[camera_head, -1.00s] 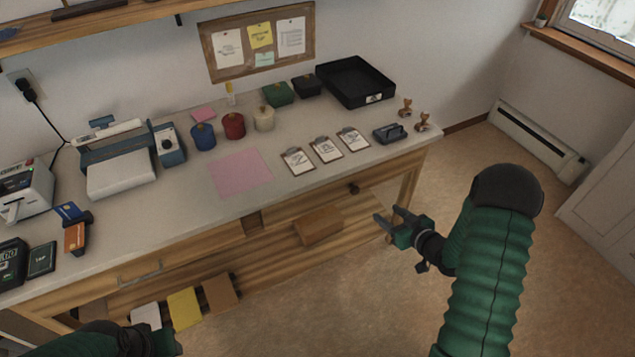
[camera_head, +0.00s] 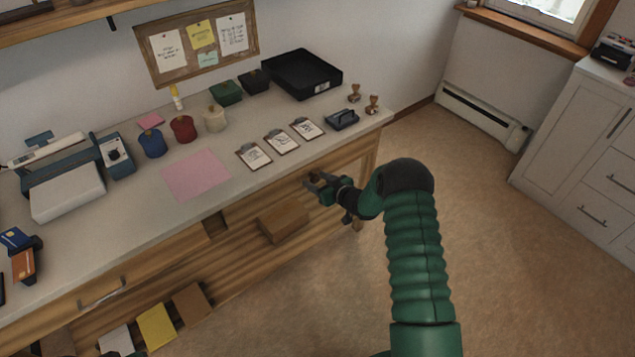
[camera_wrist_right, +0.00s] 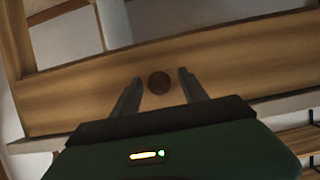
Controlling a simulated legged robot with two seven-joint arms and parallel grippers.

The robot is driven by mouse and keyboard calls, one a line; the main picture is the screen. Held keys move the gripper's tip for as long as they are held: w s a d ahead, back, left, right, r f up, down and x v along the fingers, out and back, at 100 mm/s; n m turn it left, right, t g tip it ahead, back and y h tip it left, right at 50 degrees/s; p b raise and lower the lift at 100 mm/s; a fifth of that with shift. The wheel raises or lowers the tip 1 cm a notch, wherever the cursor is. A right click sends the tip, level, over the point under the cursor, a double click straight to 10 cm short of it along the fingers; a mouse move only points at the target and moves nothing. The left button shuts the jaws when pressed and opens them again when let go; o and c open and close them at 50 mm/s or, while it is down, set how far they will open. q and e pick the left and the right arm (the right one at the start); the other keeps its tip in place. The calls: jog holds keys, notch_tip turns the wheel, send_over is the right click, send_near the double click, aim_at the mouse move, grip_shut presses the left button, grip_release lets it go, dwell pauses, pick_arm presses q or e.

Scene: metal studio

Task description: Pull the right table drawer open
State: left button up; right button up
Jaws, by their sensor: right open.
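The right table drawer is the wooden front (camera_head: 290,196) under the right part of the tabletop, and it looks flush with the table. Its small round dark knob (camera_head: 317,175) is partly covered by my right gripper (camera_head: 313,183). In the right wrist view, the brown knob (camera_wrist_right: 159,83) sits on the drawer front (camera_wrist_right: 80,92) between the two spread fingertips of my open right gripper (camera_wrist_right: 160,78). The fingers stand on either side of the knob with a gap visible on both sides.
The tabletop (camera_head: 150,215) holds clipboards, a black tray (camera_head: 302,75), colored pots and stamps near its edge. A cardboard box (camera_head: 284,221) is on the shelf below the drawer. Open floor (camera_head: 480,240) lies right of the table; a white cabinet (camera_head: 590,160) stands farther right.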

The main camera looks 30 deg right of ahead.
jog(key=shift+r, duration=0.1)
jog(key=shift+c, duration=0.2)
jog(key=shift+d, duration=0.2)
jog(key=c, duration=0.7)
grip_shut()
